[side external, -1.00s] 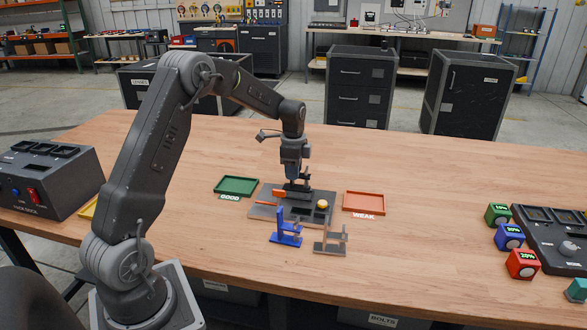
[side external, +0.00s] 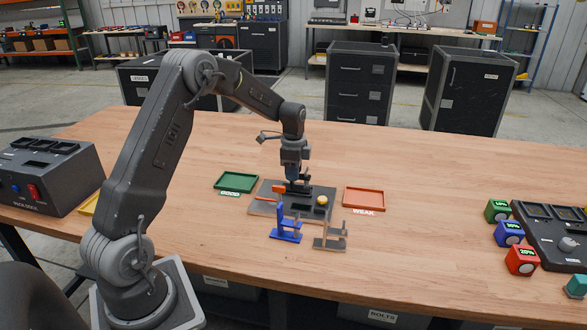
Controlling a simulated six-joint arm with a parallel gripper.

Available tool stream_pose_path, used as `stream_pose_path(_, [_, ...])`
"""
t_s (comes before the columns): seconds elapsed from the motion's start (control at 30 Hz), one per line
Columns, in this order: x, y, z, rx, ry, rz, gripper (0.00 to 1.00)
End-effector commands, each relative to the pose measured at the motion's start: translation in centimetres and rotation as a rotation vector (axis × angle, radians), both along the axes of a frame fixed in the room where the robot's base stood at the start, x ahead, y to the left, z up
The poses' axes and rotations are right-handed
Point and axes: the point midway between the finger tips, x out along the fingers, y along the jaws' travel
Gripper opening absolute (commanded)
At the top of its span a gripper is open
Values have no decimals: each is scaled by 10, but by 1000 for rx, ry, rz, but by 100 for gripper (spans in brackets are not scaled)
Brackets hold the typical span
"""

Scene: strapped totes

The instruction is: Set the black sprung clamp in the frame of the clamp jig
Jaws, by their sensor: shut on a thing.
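The clamp jig is a dark grey plate (side external: 262,209) with a frame, a yellow knob (side external: 322,200) and dark recesses, in the middle of the bench. My gripper (side external: 298,187) points straight down over the plate's back middle part. It is shut on a small dark thing, which looks like the black sprung clamp (side external: 303,188), low at the plate. An orange part (side external: 280,189) shows just left of the fingers; I cannot tell whether it belongs to the clamp or the jig. Whether the clamp touches the frame is too small to tell.
A blue clamp (side external: 286,228) and a grey-brown clamp (side external: 331,236) stand in front of the jig. A green GOOD tray (side external: 236,181) lies left, an orange WEAK tray (side external: 364,199) right. Coloured blocks (side external: 509,234) stand farther right. The bench between is clear.

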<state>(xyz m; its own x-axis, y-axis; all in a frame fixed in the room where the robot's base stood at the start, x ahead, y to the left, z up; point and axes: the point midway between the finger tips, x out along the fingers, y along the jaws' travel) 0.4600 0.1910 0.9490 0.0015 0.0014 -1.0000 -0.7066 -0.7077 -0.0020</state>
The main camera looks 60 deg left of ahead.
Motion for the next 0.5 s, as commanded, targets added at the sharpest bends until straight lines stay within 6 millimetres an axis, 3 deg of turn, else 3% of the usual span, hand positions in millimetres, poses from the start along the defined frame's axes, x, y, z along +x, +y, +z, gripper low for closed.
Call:
stream_pose_path(0.37, [0,0,-1,0,-1,0,0])
stream_pose_path(0.4, [0,0,0,0,-1,0,33])
stream_pose_path(0.5, [0,0,-1,0,-1,0,43])
